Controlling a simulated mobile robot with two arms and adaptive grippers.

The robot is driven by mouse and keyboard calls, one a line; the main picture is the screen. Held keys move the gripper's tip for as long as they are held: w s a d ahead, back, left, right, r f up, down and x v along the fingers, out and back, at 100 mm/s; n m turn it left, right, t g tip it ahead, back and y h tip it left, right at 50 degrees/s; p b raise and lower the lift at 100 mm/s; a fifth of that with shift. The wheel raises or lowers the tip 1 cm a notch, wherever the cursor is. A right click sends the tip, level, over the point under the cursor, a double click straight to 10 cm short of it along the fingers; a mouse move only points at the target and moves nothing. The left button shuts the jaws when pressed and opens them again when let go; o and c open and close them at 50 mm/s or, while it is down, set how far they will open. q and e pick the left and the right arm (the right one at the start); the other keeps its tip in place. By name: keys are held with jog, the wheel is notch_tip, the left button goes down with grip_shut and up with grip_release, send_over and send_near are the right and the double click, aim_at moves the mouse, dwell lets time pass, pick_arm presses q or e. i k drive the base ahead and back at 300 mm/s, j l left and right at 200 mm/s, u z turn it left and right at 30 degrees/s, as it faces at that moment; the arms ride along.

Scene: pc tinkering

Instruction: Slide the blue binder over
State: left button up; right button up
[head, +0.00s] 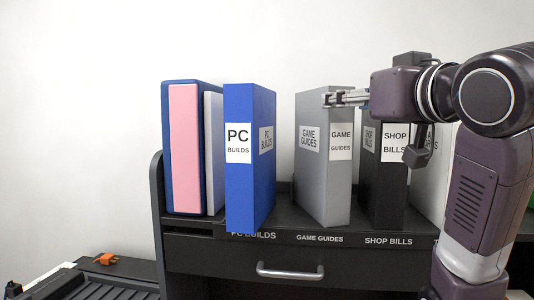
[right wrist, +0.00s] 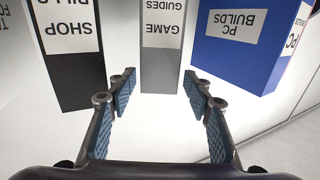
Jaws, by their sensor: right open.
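The blue binder (head: 252,190), labelled PC BUILDS, stands upright on the dark shelf, its lower front reaching over the shelf's front edge. It also shows upside down at the upper right of the right wrist view (right wrist: 243,55). My right gripper (head: 345,98) is in front of the upper part of the grey GAME GUIDES binder (head: 311,180), to the right of the blue one. In the right wrist view its two blue-padded fingers (right wrist: 158,90) are apart with nothing between them. My left gripper is in neither view.
A pink and blue binder (head: 184,150) and a thin white one (head: 213,150) stand left of the blue binder. A black SHOP BILLS binder (head: 385,185) stands right of the grey one. Gaps separate the labelled binders. A drawer handle (head: 290,272) sticks out below.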

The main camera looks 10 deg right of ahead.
aim_at(249, 109)
jog(key=k+u, duration=0.15)
jog(key=u, duration=0.2)
jog(key=k+u, duration=0.2)
jog(key=u, duration=0.2)
jog(key=k+u, duration=0.15)
jog(key=u, duration=0.2)
